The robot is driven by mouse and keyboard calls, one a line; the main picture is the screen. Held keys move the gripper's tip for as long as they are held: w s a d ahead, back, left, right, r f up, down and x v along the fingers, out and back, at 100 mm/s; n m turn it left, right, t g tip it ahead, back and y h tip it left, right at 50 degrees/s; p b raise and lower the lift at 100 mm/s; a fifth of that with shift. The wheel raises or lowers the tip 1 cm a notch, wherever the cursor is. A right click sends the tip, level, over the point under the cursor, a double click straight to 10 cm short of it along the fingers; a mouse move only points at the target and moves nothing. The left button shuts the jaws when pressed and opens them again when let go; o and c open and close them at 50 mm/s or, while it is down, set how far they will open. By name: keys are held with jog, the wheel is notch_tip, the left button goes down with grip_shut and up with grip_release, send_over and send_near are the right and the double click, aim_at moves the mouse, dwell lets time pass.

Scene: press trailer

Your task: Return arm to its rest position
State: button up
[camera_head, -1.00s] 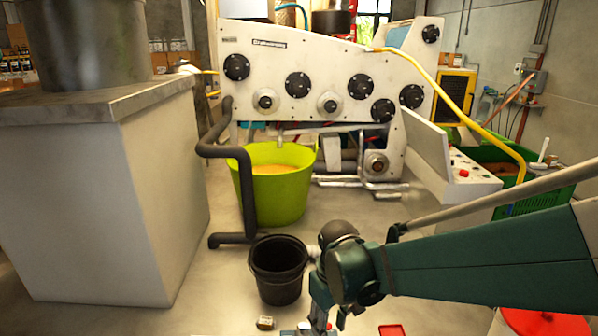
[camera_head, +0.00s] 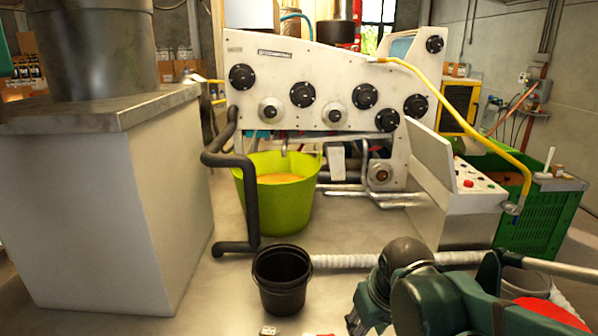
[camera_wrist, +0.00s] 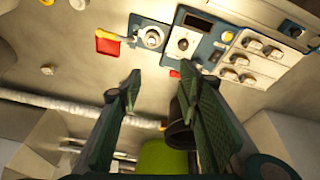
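My arm (camera_head: 440,300) is folded at the lower right of the head view, with its green links bunched close to the picture's bottom edge. In the wrist view my gripper (camera_wrist: 160,95) shows two dark green fingers standing well apart. Nothing is between the fingertips, so it is open and empty. The fingertips are cut off or hidden by the arm in the head view.
A black bucket (camera_head: 282,283) stands on the floor left of my arm, with a white hose (camera_head: 345,261) beside it. A lime tub (camera_head: 268,215) stands under the white press machine (camera_head: 325,85). A control panel (camera_head: 470,184) and green crate (camera_head: 540,222) are at right, a grey block (camera_head: 110,200) at left.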

jog(key=s+d+r+m+t, duration=0.3)
jog(key=s+d+r, duration=0.2)
jog(key=s+d, duration=0.1)
jog(key=shift+s+r+p, duration=0.15)
jog(key=shift+r+p, duration=0.15)
jog(key=shift+t, duration=0.3)
jog(key=shift+c, duration=0.7)
dwell(2.8)
